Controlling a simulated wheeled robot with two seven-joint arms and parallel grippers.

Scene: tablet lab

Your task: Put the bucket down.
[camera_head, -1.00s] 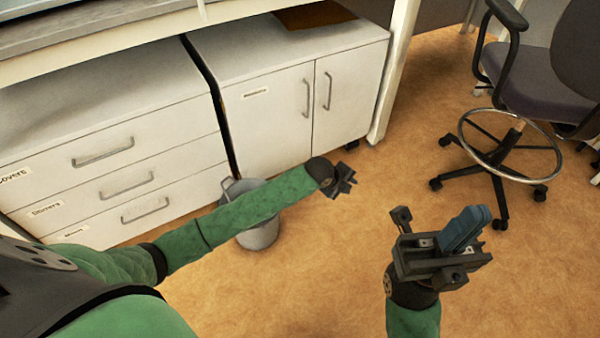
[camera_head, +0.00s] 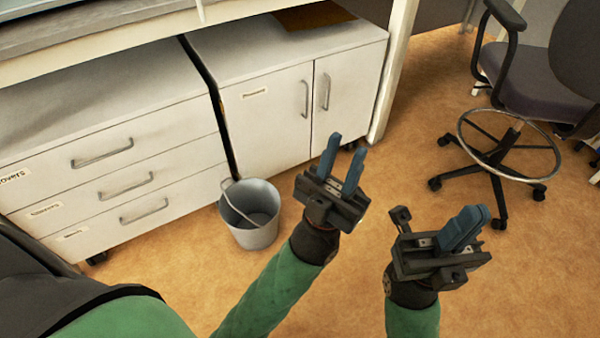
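A grey bucket (camera_head: 262,236) stands upright on the floor in front of the white cabinets. Its handle (camera_head: 236,206) leans over the left side of the rim, and the bucket looks empty. My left gripper (camera_head: 342,166) is to the right of the bucket, apart from it, with its two blue fingers spread and nothing between them. My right gripper (camera_head: 465,228) is further right, over the floor. Its blue fingers appear close together or overlap in this view, and I see nothing held; whether they are shut is unclear.
A white drawer cabinet (camera_head: 110,165) stands behind and left of the bucket, and a white two-door cabinet (camera_head: 275,125) stands behind it. A dark office chair (camera_head: 530,85) with a ring footrest is at the right. The brown floor (camera_head: 380,180) between is clear.

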